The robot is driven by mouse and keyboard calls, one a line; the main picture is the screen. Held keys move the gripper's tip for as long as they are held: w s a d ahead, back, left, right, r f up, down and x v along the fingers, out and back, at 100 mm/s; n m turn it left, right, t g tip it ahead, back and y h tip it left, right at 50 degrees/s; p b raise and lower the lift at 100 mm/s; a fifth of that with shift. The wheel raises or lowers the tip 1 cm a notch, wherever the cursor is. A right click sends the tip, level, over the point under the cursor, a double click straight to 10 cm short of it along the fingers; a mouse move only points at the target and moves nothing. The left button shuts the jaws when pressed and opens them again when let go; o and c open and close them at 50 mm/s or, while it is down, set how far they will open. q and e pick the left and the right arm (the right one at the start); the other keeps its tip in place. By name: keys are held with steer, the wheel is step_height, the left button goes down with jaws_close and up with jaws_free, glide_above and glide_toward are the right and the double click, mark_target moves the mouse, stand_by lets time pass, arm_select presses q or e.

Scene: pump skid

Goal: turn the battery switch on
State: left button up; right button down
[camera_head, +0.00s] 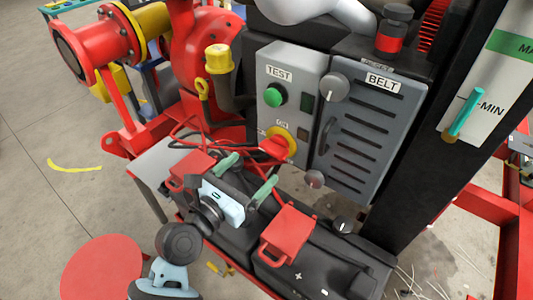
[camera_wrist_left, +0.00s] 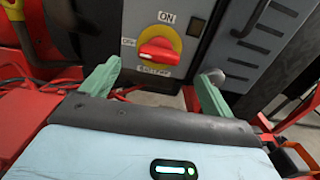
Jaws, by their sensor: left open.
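The battery switch is a red handle on a round yellow plate (camera_head: 280,146), low on the grey control panel (camera_head: 288,75). In the left wrist view the red handle (camera_wrist_left: 157,49) lies roughly level, with an OFF label at its left and an ON label (camera_wrist_left: 167,18) above. My left gripper (camera_head: 247,178) is open and empty, its green fingers apart and pointing toward the switch. In the left wrist view the fingertips (camera_wrist_left: 160,74) stand either side of and below the switch, apart from it. My right gripper is in neither view.
The slotted BELT cover (camera_head: 370,125) is at the right. Red cables (camera_head: 205,135) run left of the switch. Batteries with red terminal covers (camera_head: 288,232) lie below my gripper.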

mark_target(270, 151)
arm_select(q)
steer(key=x, duration=0.6)
steer(key=shift+w+d, duration=0.2)
steer(key=shift+w, duration=0.1)
steer(key=c, duration=1)
